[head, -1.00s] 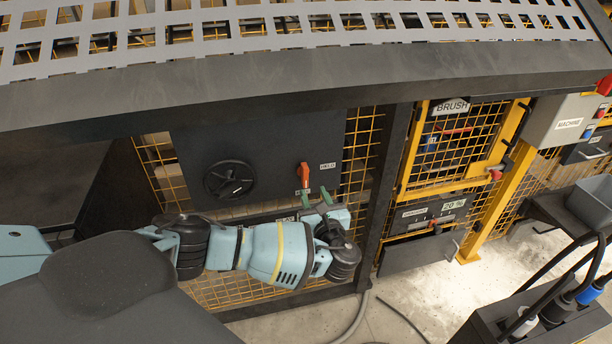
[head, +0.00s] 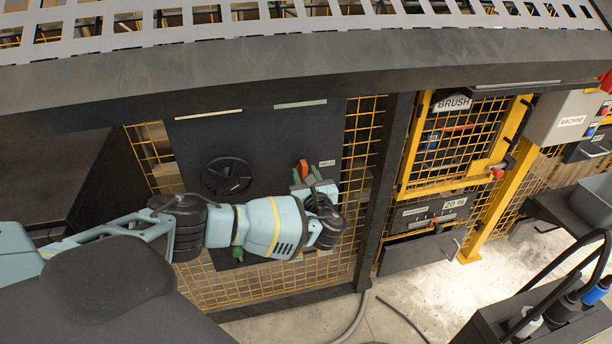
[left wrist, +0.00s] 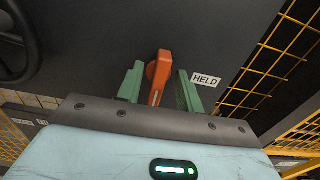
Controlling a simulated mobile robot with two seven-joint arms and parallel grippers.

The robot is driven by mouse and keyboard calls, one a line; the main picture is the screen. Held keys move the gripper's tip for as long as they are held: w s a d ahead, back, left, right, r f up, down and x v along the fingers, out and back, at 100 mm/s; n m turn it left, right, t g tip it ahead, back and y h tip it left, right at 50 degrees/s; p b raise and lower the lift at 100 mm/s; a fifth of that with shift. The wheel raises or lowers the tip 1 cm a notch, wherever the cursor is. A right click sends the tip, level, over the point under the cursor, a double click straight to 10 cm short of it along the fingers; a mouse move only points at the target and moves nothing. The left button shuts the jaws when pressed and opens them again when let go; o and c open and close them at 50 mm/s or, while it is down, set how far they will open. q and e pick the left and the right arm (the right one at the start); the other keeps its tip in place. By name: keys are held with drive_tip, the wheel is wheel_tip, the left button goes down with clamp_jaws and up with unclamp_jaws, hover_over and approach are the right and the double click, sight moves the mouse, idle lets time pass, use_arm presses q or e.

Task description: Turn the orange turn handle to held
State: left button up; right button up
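The orange turn handle (head: 304,167) is on the dark panel (head: 270,135), partly hidden behind my left gripper in the head view. The HELD label (left wrist: 206,80) is to the right of the handle. My right gripper is not in view.
A black handwheel (head: 227,177) is on the panel left of the handle. Yellow mesh (head: 362,150) and a dark post stand to the right. A slotted grey ledge (head: 300,60) overhangs the panel above.

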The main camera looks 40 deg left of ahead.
use_arm(q)
clamp_jaws()
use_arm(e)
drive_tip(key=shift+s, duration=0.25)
